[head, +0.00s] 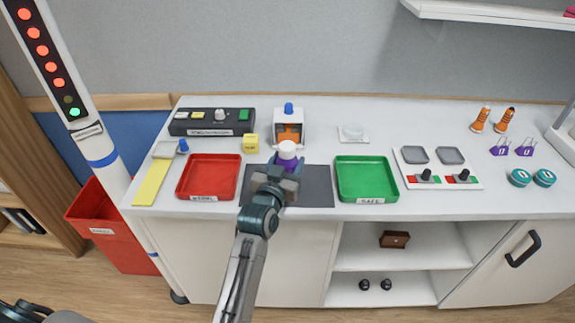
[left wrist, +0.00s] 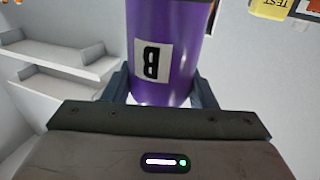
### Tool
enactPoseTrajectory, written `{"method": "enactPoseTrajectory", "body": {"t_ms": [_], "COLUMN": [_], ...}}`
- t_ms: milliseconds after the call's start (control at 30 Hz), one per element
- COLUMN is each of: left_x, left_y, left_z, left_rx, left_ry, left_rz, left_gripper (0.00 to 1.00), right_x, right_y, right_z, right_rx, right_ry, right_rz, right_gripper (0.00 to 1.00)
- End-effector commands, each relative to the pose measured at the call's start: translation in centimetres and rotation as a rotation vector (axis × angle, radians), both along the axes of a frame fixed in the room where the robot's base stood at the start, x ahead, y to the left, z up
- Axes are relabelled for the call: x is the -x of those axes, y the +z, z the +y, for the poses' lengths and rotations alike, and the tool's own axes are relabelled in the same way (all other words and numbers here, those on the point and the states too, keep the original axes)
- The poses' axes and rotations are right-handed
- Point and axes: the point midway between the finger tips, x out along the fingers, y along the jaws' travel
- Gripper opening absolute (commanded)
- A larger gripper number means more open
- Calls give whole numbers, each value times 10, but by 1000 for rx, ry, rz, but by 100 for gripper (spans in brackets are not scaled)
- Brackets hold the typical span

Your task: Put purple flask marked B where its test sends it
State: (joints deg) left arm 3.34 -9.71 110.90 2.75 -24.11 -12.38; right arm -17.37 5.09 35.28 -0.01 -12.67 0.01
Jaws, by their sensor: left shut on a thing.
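The purple flask marked B (head: 287,161) has a white cap and is held upright between the fingers of my left gripper (head: 281,180), over the dark mat (head: 316,186). In the left wrist view the flask (left wrist: 168,40) fills the jaws, and its white label shows a B upside down. A red tray (head: 187,187) with an unreadable label is left of the mat. A green tray (head: 367,199) labelled SAFE is to the right. Both look empty. A white device (head: 301,115) with an orange front and blue knob stands behind the flask. My right gripper is out of view.
A yellow block (head: 251,144) stands beside the device, near a dark button panel (head: 178,127). A light pole (head: 72,104) shows several red lights and a green one at left. A switch board (head: 445,181), orange, purple and teal items stand at right. A red bin (head: 117,250) is on the floor.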

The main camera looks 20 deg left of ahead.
Motion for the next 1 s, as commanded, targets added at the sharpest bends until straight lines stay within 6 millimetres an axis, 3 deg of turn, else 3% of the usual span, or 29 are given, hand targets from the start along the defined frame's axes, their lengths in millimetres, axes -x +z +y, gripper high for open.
{"method": "enactPoseTrajectory", "body": {"t_ms": [133,300,333,400,433,767,1000], "left_x": [0,0,0,0,0,0,33], "left_y": [-1,-6,-5,-5,-5,0,1], "left_z": [0,0,0,0,0,0,1], "left_rx": [0,0,0,-1,-1,-1,0], "left_ry": [-1,-1,-1,-1,-1,-1,0], "left_rz": [6,7,8,7,7,5,9], "left_gripper": [22,22,58,71,73,73,73], "right_x": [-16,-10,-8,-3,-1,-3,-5], "right_y": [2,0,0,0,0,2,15], "right_z": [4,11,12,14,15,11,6], "right_rx": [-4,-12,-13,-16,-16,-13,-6], "right_ry": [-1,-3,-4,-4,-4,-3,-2], "right_rz": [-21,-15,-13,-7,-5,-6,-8], "right_gripper": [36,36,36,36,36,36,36]}}
